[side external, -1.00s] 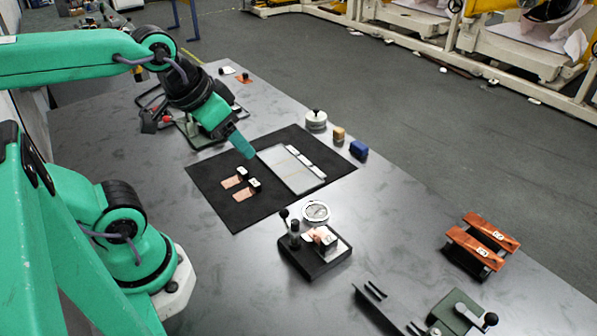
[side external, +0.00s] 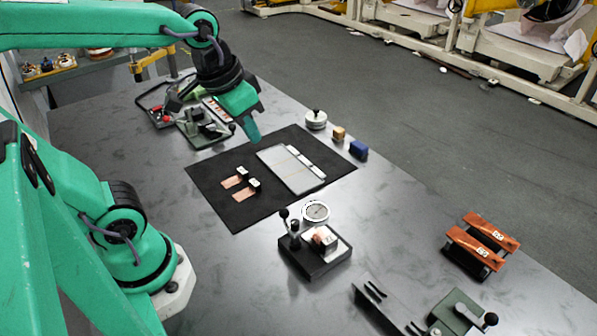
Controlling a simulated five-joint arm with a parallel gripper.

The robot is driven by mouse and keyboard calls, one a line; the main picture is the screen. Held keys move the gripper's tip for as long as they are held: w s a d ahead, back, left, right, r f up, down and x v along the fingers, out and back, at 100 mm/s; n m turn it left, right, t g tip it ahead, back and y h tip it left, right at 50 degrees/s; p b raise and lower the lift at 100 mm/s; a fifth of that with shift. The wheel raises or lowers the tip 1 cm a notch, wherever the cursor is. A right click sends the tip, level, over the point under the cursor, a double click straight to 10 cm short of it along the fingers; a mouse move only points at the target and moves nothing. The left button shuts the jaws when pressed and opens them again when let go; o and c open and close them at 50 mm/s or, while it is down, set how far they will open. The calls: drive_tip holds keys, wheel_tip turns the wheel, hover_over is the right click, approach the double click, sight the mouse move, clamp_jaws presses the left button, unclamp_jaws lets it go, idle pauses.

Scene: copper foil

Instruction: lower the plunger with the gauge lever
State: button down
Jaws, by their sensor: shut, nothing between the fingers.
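The gauge (side external: 316,211) has a round white dial and stands behind a dark base block (side external: 318,262). A lever with a black ball knob (side external: 284,213) rises at the left of this stand, beside a dark upright post (side external: 295,236). A small copper-coloured piece with a white label (side external: 324,238) sits on the stand's light plate. I cannot make out the plunger itself.
The black mat (side external: 215,207) holds a pale plate (side external: 290,170) and two copper strips with clips (side external: 240,184). A white weight (side external: 316,119), a tan block (side external: 338,134) and a blue block (side external: 359,150) stand right of it. Orange-topped blocks (side external: 480,240) lie further right.

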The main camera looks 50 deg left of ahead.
drive_tip(key=w+d+f+g, duration=0.2)
drive_tip(key=w+f+g, duration=0.1)
drive_tip(key=w, duration=0.3)
drive_tip(key=w+d+f+m+g, duration=0.1)
drive_tip(key=w+d+f+g, duration=0.1)
drive_tip(key=w, duration=0.5)
drive_tip(key=shift+f+g, duration=0.6)
drive_tip(key=shift+f, duration=0.6)
drive_tip(key=shift+d, duration=0.1)
drive_tip(key=shift+s+a+f, duration=0.15)
drive_tip(key=shift+s+f, duration=0.8)
drive_tip(key=shift+f, duration=0.95)
drive_tip(key=shift+s+a+f, duration=0.15)
drive_tip(key=shift+s+f, duration=0.8)
drive_tip(key=shift+f, duration=0.9)
drive_tip(key=shift+s+a+f, duration=0.15)
drive_tip(key=shift+s+f, duration=0.8)
drive_tip(key=shift+f, duration=0.95)
